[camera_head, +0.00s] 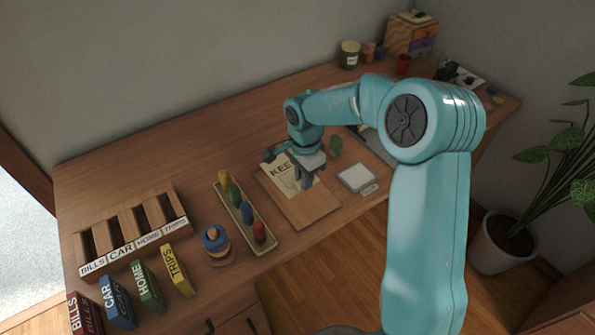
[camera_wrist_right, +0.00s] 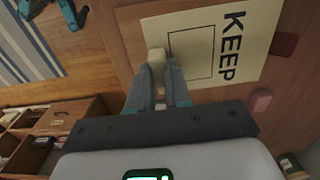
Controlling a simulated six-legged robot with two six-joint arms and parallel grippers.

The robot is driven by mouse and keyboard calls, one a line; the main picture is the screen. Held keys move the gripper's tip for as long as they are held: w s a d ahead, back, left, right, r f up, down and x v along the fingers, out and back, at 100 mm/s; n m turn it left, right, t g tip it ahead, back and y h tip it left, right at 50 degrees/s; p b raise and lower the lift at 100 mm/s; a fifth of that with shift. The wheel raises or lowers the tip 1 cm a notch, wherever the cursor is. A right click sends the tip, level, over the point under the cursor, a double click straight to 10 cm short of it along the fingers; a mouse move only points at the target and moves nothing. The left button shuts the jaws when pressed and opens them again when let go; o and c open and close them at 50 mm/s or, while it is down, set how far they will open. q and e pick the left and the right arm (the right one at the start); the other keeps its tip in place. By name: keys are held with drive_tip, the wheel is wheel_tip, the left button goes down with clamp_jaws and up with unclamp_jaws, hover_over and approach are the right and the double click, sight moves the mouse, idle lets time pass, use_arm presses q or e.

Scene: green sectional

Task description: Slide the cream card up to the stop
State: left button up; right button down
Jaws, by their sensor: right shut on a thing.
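The cream card (camera_head: 281,172), printed KEEP, lies flat on a wooden board (camera_head: 306,213) on the desk. In the right wrist view the cream card (camera_wrist_right: 190,30) also shows an outlined rectangle. My right gripper (camera_head: 306,184) is over the card in the head view. In the wrist view its fingers (camera_wrist_right: 166,72) are shut on a small cream block (camera_wrist_right: 157,58) at the card's near edge. I cannot tell whether the block is fixed to the card. A dark red block (camera_wrist_right: 285,44), possibly the stop, sits at the card's KEEP end.
A tray of coloured pegs (camera_head: 244,218) stands left of the board. A white square pad (camera_head: 357,178) lies to its right. A labelled rack (camera_head: 130,235) and several labelled boxes (camera_head: 149,287) stand at the left. My right arm hides part of the desk.

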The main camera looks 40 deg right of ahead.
sight(289, 169)
drive_tip(key=shift+s+d+f, duration=0.3)
drive_tip(key=shift+d, duration=0.2)
drive_tip(key=shift+s+d+f, duration=0.15)
drive_tip(key=shift+s+d, duration=0.05)
drive_tip(key=shift+d, duration=0.15)
drive_tip(key=shift+f+b, duration=1.25)
drive_tip(key=shift+f, duration=0.55)
drive_tip(key=shift+w+f+b, duration=0.1)
drive_tip(key=shift+f+b, duration=1.15)
drive_tip(key=shift+f, duration=0.3)
drive_tip(key=shift+w+d+p, duration=0.1)
drive_tip(key=shift+w+p, duration=0.2)
drive_tip(key=shift+w, duration=1.2)
drive_tip(key=shift+w+d+p, duration=0.15)
drive_tip(key=shift+w+p, duration=0.2)
drive_tip(key=shift+w, duration=0.65)
